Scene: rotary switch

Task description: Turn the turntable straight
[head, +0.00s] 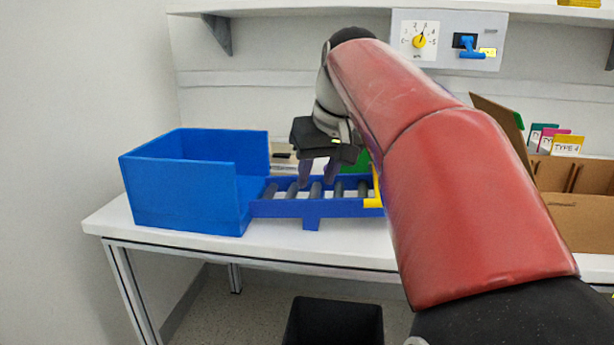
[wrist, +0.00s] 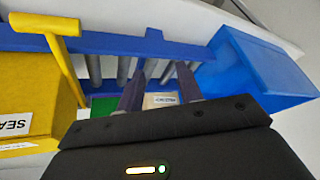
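A roller track (head: 311,208) with a blue frame and grey rollers stands on the table; its right end is hidden behind my arm. I cannot make out which part is the turntable. A yellow T-shaped handle (head: 373,202) shows at the track's right, partly hidden by my arm. The handle also shows at the upper left in the wrist view (wrist: 60,60). My gripper (head: 318,178) is above the rollers, left of the handle and apart from it. Its fingers (wrist: 160,72) point down with a gap between them, open and empty.
A blue bin (head: 190,205) stands at the track's left end. A yellow box (wrist: 35,105) is near the handle. A cardboard box (head: 575,220) with cards stands right. A wall panel has a yellow dial knob (head: 419,41) and blue lever (head: 470,50). The table's front left is clear.

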